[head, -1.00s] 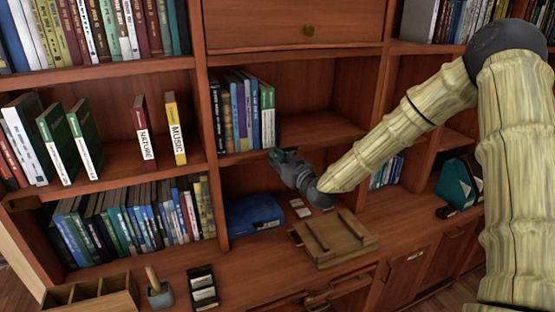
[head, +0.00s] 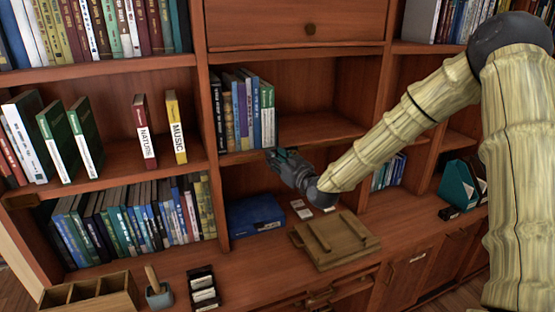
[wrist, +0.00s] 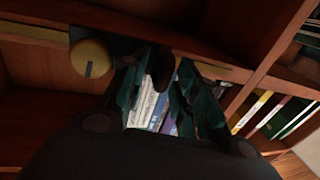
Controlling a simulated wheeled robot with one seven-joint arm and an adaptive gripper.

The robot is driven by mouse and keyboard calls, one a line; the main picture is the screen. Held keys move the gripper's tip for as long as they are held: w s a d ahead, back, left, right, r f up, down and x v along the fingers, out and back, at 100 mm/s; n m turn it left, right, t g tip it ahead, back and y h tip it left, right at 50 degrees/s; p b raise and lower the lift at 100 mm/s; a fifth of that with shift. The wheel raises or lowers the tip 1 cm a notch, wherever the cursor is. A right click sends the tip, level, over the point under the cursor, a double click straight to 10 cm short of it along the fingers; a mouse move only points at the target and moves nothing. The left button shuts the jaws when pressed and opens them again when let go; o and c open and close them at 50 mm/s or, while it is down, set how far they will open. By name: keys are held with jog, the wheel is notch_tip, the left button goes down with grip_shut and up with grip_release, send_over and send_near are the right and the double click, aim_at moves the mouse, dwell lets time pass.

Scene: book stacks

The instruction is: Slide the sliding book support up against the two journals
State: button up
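My gripper (head: 279,157) is at the front edge of the middle shelf, at the lower right of a row of upright books (head: 245,112). In the wrist view its dark teal fingers (wrist: 165,95) stand apart, with white, blue and purple spines visible between them. No book is clearly held. A sliding support cannot be made out with certainty; the gripper hides part of the row's right end. Which books are the two journals is unclear. A red NATURE volume (head: 146,132) and a yellow MUSIC volume (head: 176,128) stand apart from each other on the left shelf.
The middle shelf is bare right of the row (head: 315,128). A round yellow knob (wrist: 91,58) shows near the fingers in the wrist view. Below are a blue box (head: 255,215) and a wooden tray (head: 335,258). A drawer (head: 290,22) is above.

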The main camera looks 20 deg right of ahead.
jog(key=v, duration=1.2)
dwell(0.6)
